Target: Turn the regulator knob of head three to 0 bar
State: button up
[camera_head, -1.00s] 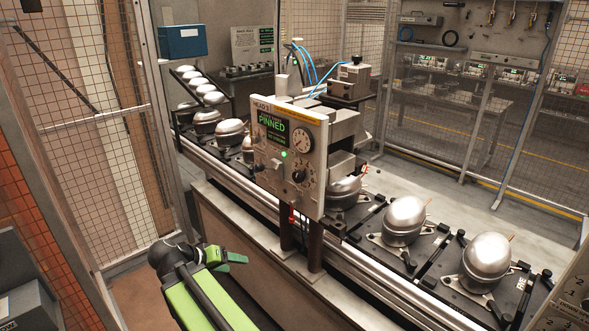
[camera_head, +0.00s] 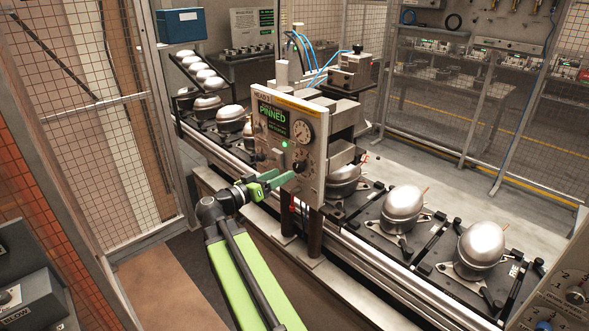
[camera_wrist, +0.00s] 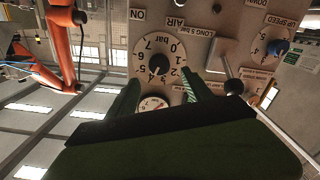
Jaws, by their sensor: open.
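The head three panel (camera_head: 280,130) stands upright on its posts, with a lit green PINNED screen and a round gauge (camera_head: 302,131). The regulator knob (camera_head: 299,166) is black, low on the panel's right side. In the wrist view the panel appears upside down. There the knob (camera_wrist: 158,62) sits on a white dial marked 0 to 7; its pointer seems near 3 to 4, but is too small to read surely. My gripper (camera_head: 284,181) is open and empty in front of the panel. Its fingers (camera_wrist: 158,86) point toward the knob from either side, apparently short of it.
A lever with a black ball (camera_wrist: 233,87) and a blue speed knob (camera_wrist: 278,47) sit beside the regulator knob. Silver compressors (camera_head: 402,208) stand on pallets along the conveyor (camera_head: 350,243). Mesh fencing (camera_head: 80,100) stands at left.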

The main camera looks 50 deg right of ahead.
aim_at(296, 167)
jog(key=d, duration=0.7)
jog(key=shift+s+d, duration=0.25)
jog(key=shift+d, duration=0.05)
grip_shut()
jog(key=shift+a, duration=0.25)
